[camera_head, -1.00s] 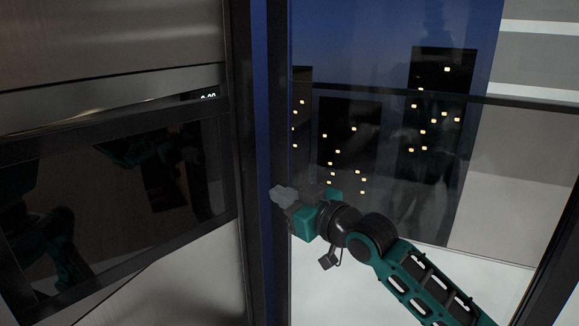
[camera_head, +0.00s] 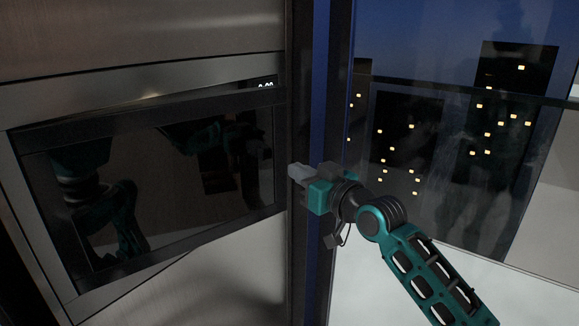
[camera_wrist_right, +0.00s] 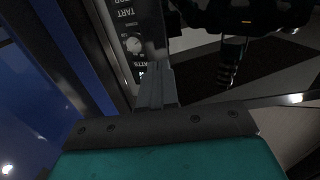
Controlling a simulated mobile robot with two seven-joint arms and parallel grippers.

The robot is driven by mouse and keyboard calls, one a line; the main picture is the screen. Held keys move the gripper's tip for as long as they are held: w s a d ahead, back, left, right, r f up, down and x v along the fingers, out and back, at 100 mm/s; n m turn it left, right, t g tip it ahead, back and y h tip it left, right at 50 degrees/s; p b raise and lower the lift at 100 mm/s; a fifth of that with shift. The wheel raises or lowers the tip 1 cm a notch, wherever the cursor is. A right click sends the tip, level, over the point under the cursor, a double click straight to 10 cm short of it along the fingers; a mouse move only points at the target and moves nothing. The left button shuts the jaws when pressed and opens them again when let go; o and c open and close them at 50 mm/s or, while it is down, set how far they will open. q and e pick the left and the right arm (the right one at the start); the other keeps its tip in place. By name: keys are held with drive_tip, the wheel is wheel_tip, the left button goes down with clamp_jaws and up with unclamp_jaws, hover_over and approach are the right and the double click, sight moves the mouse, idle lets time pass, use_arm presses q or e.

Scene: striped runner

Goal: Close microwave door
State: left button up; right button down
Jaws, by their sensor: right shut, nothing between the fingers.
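The microwave (camera_head: 150,108) is built into a metal front on the left of the head view. Its dark glass door (camera_head: 220,215) reflects my arms, and a small lit display (camera_head: 265,85) shows at its top right. I cannot tell whether a narrow gap remains at the door's edge. My right gripper (camera_head: 297,172) is shut and empty, with its tips by the door's right edge; contact is unclear. In the right wrist view the gripper fingers (camera_wrist_right: 157,88) point towards a control panel (camera_wrist_right: 130,35) with a knob, beside dark glass. My left gripper shows only as a possible reflection.
A dark upright post with a blue strip (camera_head: 318,150) stands right of the microwave, close behind my right gripper. Beyond it is a large window (camera_head: 440,130) with lit buildings outside. A plain metal panel (camera_head: 130,35) lies above the microwave.

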sight(280, 161)
drive_tip(key=shift+x, duration=1.95)
